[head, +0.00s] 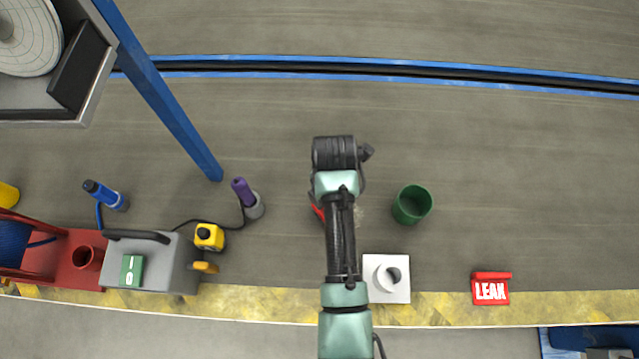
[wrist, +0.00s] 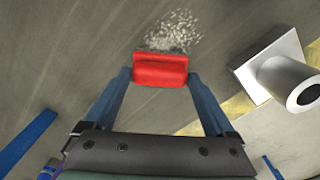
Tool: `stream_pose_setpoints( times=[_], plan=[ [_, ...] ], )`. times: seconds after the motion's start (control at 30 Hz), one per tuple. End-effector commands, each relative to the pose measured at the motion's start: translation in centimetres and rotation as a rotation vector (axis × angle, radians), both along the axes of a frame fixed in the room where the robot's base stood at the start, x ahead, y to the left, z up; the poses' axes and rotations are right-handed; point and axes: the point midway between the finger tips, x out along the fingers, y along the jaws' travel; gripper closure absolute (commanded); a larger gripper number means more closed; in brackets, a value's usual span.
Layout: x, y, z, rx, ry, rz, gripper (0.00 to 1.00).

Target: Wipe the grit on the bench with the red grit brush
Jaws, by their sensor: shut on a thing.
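In the wrist view, my gripper (wrist: 160,82) is shut on the red grit brush (wrist: 160,66), its two blue fingers on either side of the brush. The grit (wrist: 176,32) is a pale speckled patch on the grey bench (wrist: 60,50), just beyond the brush and close against its far edge. I cannot tell whether the bristles touch the bench. In the head view, my arm hides most of the gripper, and only a bit of the red brush (head: 317,212) shows left of the arm. A faint trace of the grit (head: 360,214) shows right of the arm.
A white block with a round fitting (head: 374,290) stands right of my arm near the yellow edge strip (head: 440,308). A green cup (head: 412,204) and a red LEAK sign (head: 490,290) are farther right. A grey box (head: 170,270) and yellow tape measure (head: 209,237) stand left.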

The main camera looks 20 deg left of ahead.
Motion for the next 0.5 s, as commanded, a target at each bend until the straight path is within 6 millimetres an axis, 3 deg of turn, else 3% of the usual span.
stream_pose_setpoints(
  times=[0.5],
  plan=[
    [0.9,-2.9,0.2,-0.006,0.002,-0.006,0.55]
  ],
)
